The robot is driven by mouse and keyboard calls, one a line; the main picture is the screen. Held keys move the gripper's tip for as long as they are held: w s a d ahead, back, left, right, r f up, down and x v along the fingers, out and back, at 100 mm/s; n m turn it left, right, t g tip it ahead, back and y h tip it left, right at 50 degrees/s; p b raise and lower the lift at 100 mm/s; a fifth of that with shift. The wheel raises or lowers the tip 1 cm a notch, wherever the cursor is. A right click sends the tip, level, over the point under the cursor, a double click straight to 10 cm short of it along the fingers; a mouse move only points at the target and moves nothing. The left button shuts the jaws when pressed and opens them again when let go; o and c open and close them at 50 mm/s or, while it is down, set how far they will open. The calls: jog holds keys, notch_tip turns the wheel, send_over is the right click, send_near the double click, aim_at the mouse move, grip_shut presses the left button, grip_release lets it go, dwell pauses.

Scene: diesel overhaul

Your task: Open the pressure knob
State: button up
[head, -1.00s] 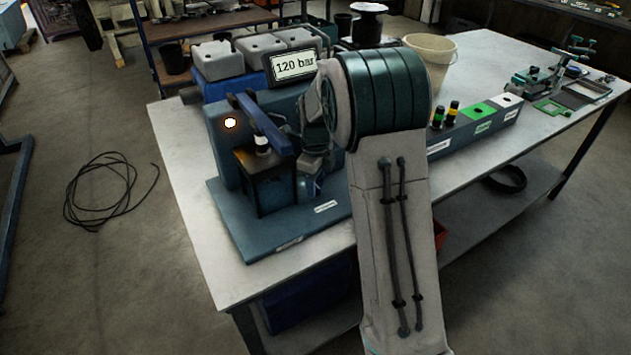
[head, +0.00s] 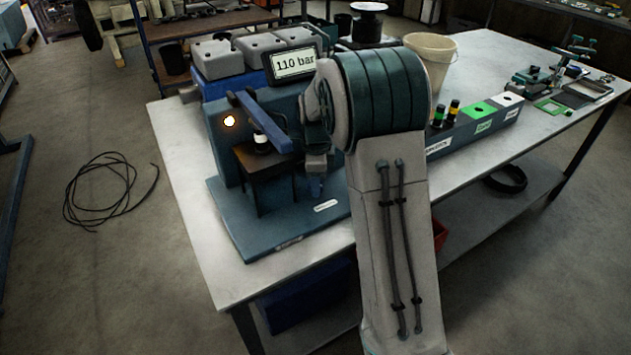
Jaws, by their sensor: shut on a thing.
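The blue test stand (head: 262,222) stands on the near left of the bench, with a lit yellow lamp and a blue lever (head: 265,125) on it. Its display (head: 294,64) reads 110 bar. My arm reaches in from the front, and its large dark-ringed joint covers the right side of the stand. My gripper (head: 316,183) shows only in part, low at the stand's right side, left of my arm. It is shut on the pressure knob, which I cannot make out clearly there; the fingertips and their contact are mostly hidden.
Grey canisters (head: 222,60) stand behind the test stand. A cream bucket (head: 432,58) and a block with coloured labels (head: 478,122) lie right of my arm. The bench top (head: 190,225) is bare along its left edge. A black cable (head: 110,190) lies on the floor.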

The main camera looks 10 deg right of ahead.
jog(key=n, duration=0.5)
jog(key=shift+n+b, duration=0.3)
jog(key=n, duration=0.5)
jog(key=shift+r, duration=0.1)
jog(key=shift+n, duration=0.3)
jog(key=o, duration=1)
